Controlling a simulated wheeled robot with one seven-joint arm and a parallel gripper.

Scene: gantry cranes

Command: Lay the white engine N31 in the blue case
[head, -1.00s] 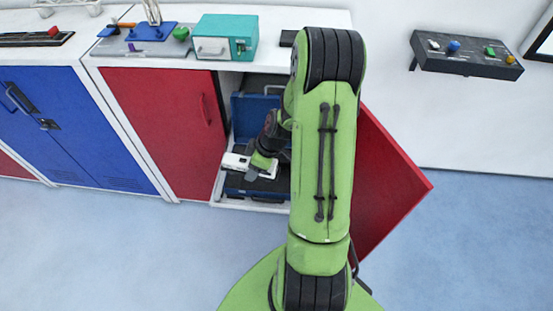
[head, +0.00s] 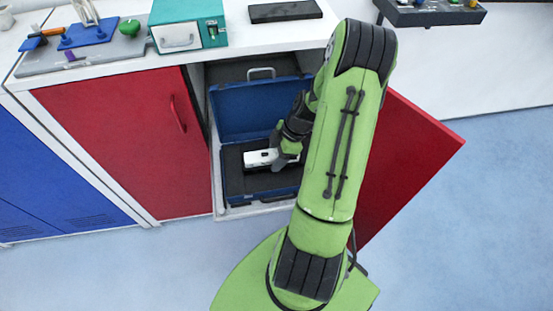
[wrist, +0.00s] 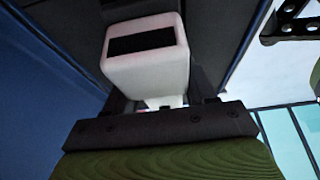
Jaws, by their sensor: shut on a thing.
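The white engine N31 (head: 260,157) shows in the head view over the dark inside of the open blue case (head: 236,200). It also shows close up in the wrist view (wrist: 148,72), as a white block with a dark rectangle on it. My gripper (head: 287,156) is shut on the engine; its fingers (wrist: 160,100) lie on both sides of it in the wrist view. The engine looks level and very low in the case. I cannot tell whether it touches the bottom. The case's lid stands up at the back. My arm hides the right part of the case.
The case stands in a low cupboard bay, between a red door (head: 120,140) at left and an open red door (head: 405,160) at right. The worktop above holds a teal box (head: 188,25) and a black slab (head: 285,11). The blue floor in front is clear.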

